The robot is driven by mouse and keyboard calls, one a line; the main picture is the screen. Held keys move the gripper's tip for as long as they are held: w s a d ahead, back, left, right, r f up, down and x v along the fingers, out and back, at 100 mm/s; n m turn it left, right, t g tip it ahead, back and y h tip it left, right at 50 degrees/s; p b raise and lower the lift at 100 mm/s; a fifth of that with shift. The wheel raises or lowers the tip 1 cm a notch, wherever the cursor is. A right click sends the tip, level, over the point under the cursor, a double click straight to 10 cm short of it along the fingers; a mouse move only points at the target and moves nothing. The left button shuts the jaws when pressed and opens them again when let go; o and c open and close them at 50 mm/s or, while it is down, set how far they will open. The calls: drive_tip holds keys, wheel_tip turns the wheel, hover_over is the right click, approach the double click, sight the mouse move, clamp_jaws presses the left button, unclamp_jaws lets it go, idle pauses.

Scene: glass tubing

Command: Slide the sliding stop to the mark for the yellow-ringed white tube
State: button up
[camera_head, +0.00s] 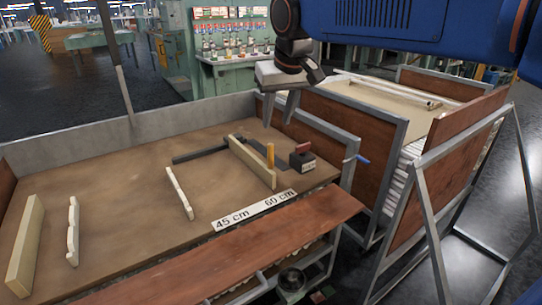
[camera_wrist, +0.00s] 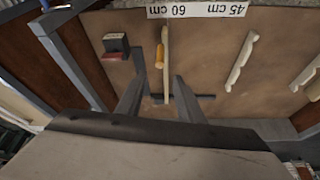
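The sliding stop is a pale upright board (camera_head: 250,160) with a yellow handle (camera_head: 270,155). It crosses a dark rail (camera_head: 200,153) on the wooden bench. In the wrist view the board (camera_wrist: 167,40) and yellow handle (camera_wrist: 160,55) lie just beyond the fingertips. A white mark strip (camera_head: 255,210) reads 45 cm and 60 cm; the board's front end is close to the 60 cm label (camera_wrist: 180,10). My gripper (camera_head: 279,115) is open and empty above the bench, apart from the stop; its two fingers (camera_wrist: 157,88) show spread. No yellow ring can be made out on any tube.
A black block with a red top (camera_head: 302,157) stands right of the stop. Pale notched supports (camera_head: 179,192) (camera_head: 73,230) and an end board (camera_head: 25,245) stand left. A metal-framed panel (camera_head: 315,130) edges the bench. Long white tubes (camera_head: 390,90) lie on the right rack.

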sight(269, 154)
drive_tip(key=x, duration=1.6)
drive_tip(key=shift+w+d, duration=0.1)
drive_tip(key=shift+w, duration=0.05)
